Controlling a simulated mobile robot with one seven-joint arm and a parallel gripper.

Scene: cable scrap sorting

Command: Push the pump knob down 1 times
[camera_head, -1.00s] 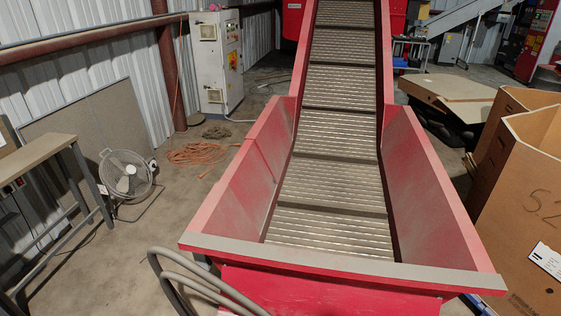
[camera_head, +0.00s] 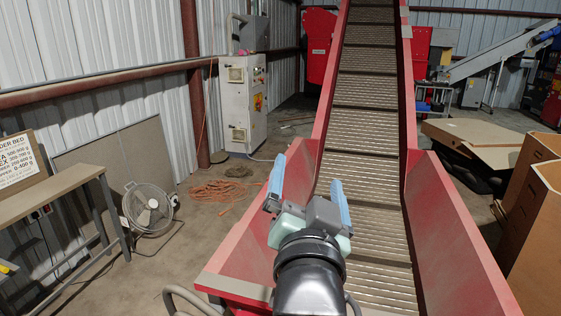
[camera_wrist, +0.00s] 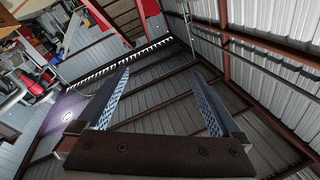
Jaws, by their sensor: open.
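My gripper (camera_head: 308,178) is in the lower middle of the head view, in front of the red conveyor hopper. Its two blue-padded fingers are wide apart with nothing between them. In the wrist view my gripper (camera_wrist: 157,75) shows both textured fingers, open and empty, against corrugated walls and beams. I cannot make out a pump or a pump knob in either view.
The red conveyor (camera_head: 480,262) with its slatted belt (camera_head: 372,120) fills the middle and right. A bench (camera_head: 50,193) and a floor fan (camera_head: 148,208) stand at left. A white cabinet (camera_head: 243,100) is behind. Cardboard boxes (camera_head: 540,230) stand at right. Orange cable (camera_head: 218,190) lies on the floor.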

